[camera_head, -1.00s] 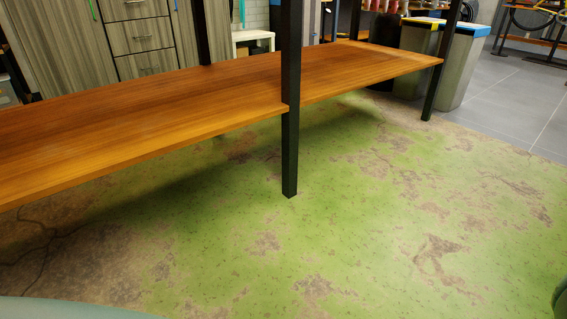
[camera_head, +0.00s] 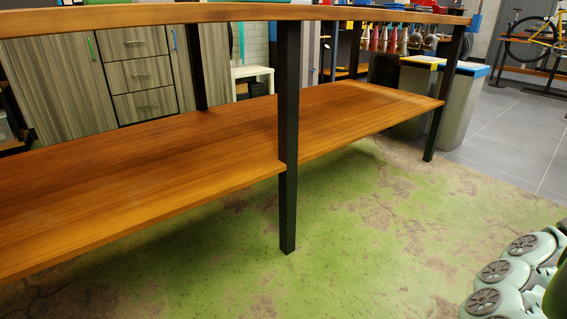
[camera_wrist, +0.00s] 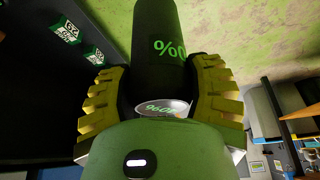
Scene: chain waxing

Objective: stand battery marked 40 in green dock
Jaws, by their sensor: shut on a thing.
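My gripper (camera_wrist: 162,82) shows in the wrist view with its yellow ribbed fingers closed on both sides of a black cylindrical battery (camera_wrist: 155,30). The battery has green print ending in a percent sign, turned over in this view and partly cut by the finger; I cannot read its number for sure. A pale round end with green print shows between the fingers. Neither my gripper nor the battery is in the head view. No green dock can be made out for certain.
A wooden bench (camera_head: 150,165) with an upper top (camera_head: 230,12) and black legs (camera_head: 288,190) fills the head view. Two bins (camera_head: 463,105) stand behind its right end. Green tags (camera_wrist: 66,32) sit on a dark surface at the wrist view's upper left.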

